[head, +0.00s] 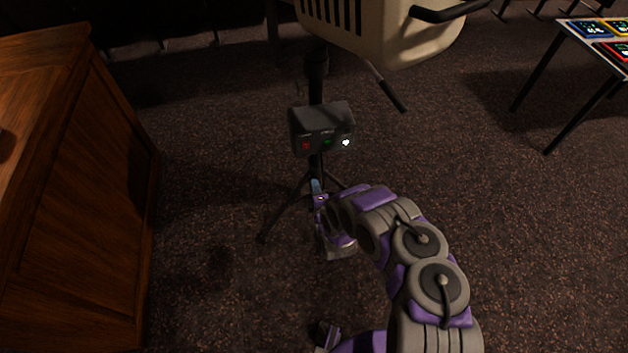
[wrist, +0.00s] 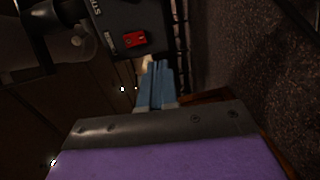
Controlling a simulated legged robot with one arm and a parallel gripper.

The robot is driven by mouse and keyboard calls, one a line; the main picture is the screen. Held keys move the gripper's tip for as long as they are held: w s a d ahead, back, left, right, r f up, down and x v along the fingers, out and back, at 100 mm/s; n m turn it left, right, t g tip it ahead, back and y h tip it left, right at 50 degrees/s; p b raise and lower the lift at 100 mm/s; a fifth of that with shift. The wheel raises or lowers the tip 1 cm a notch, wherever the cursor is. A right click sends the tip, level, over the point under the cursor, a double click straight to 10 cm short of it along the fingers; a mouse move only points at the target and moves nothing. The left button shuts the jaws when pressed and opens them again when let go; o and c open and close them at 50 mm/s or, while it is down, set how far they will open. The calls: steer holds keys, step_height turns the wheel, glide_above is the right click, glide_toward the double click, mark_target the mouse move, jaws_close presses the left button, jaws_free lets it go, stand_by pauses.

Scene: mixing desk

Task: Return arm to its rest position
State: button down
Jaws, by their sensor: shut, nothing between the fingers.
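My purple and grey arm reaches forward from the bottom right of the head view. My gripper (head: 317,187) is at its far end, just below a dark control box on a stand. In the wrist view the light blue fingers of my gripper (wrist: 157,82) lie together, shut and empty. The dark control box (head: 322,128) has red, green and white buttons on its front. In the wrist view part of the box (wrist: 122,14) with its red button (wrist: 135,39) is close beyond the fingertips. I cannot tell whether the fingers touch the box.
A black tripod (head: 271,220) carries the box. A beige basket (head: 375,25) is above and behind it. A wooden desk (head: 85,210) stands at the left. A table (head: 567,42) with coloured panels is at the upper right. Carpet (head: 545,240) at the right is clear.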

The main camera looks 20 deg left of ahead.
steer(key=shift+w+d+r, duration=0.1)
steer(key=shift+w+d, duration=0.05)
steer(key=shift+d, duration=0.05)
stand_by(0.4)
